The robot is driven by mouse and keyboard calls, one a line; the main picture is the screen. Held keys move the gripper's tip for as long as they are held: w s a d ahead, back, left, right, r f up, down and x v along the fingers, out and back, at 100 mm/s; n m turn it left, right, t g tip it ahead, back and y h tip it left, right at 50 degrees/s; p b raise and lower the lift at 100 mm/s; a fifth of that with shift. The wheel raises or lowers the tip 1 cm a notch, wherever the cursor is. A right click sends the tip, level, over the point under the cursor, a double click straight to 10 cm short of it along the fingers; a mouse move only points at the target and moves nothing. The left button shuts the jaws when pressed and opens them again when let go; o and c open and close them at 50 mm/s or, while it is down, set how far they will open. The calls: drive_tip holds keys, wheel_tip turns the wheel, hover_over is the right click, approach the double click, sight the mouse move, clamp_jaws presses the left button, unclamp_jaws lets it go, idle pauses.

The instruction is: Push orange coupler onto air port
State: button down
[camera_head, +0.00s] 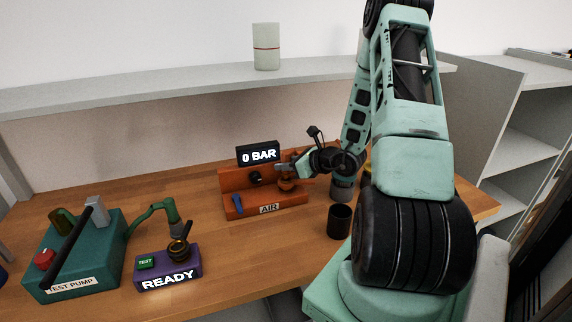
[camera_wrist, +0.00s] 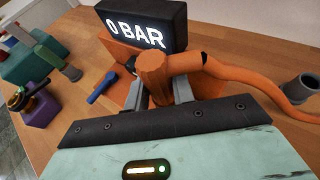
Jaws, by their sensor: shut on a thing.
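The orange coupler (camera_wrist: 156,72) is between the fingers of my gripper (camera_wrist: 162,95) in the wrist view, with an orange hose (camera_wrist: 248,72) running off to the right. In the head view my gripper (camera_head: 286,172) is shut on the coupler (camera_head: 287,184), at the right part of the orange air station (camera_head: 228,209) marked AIR. A dark round fitting (camera_head: 256,178), perhaps the air port, shows on the station left of the coupler. The coupler's front end is hidden, so I cannot tell whether it touches a port.
A display (camera_head: 258,153) reading 0 BAR stands behind the station. A blue lever (camera_head: 238,203) is at its left. A dark cup (camera_head: 339,221) stands to the right. A purple READY box (camera_head: 168,272) and a green test pump (camera_head: 75,262) are left. A shelf (camera_head: 150,90) runs above.

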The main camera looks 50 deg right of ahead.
drive_tip(key=shift+f+b, duration=0.95)
drive_tip(key=shift+f, duration=0.1)
drive_tip(key=c, duration=1.1)
unclamp_jaws()
drive_tip(key=shift+s+d+r, duration=0.1)
drive_tip(key=shift+s, duration=0.05)
drive_tip(key=b+v, duration=0.2)
drive_tip(key=v, duration=1.5)
